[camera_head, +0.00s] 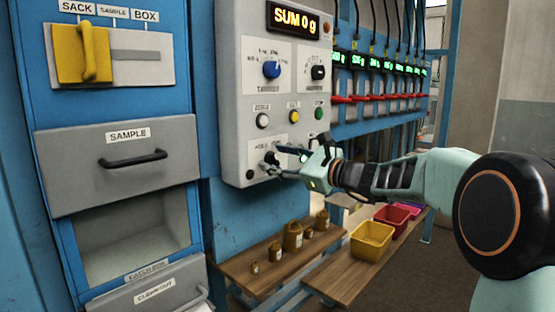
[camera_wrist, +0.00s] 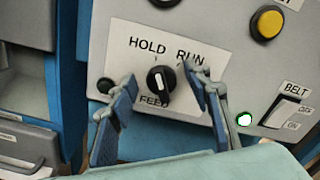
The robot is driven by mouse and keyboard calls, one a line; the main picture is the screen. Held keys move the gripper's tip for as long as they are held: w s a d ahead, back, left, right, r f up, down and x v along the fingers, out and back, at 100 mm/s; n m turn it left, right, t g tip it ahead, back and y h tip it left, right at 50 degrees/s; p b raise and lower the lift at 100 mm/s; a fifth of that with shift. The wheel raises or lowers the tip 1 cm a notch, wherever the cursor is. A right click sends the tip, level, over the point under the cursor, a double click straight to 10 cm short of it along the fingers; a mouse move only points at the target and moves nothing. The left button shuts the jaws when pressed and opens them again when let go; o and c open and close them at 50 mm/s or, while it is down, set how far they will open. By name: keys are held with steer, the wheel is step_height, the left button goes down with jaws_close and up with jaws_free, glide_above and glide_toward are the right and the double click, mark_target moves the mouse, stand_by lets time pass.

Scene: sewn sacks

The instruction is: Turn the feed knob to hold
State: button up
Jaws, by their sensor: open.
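The feed knob (camera_wrist: 157,84) is a black round knob with a white pointer mark, on a white plate labelled HOLD at upper left, RUN at upper right and FEED below. I cannot tell for certain which label its pointer faces. In the head view the fingers largely cover the knob (camera_head: 271,157). My gripper (camera_wrist: 162,78) is open, with one blue finger to the left and one to the right of the knob, nothing held. In the head view my gripper (camera_head: 277,160) is at the lower part of the grey control panel (camera_head: 230,100).
A BELT rocker switch (camera_wrist: 286,111) and a yellow button (camera_wrist: 268,22) sit to the right of the knob. A blue knob (camera_head: 271,69) is higher on the panel. Brass weights (camera_head: 292,236) stand on a wooden shelf below, near a yellow bin (camera_head: 371,242).

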steer(key=shift+d, duration=0.1)
steer(key=v, duration=1.2)
steer(key=shift+s, duration=0.1)
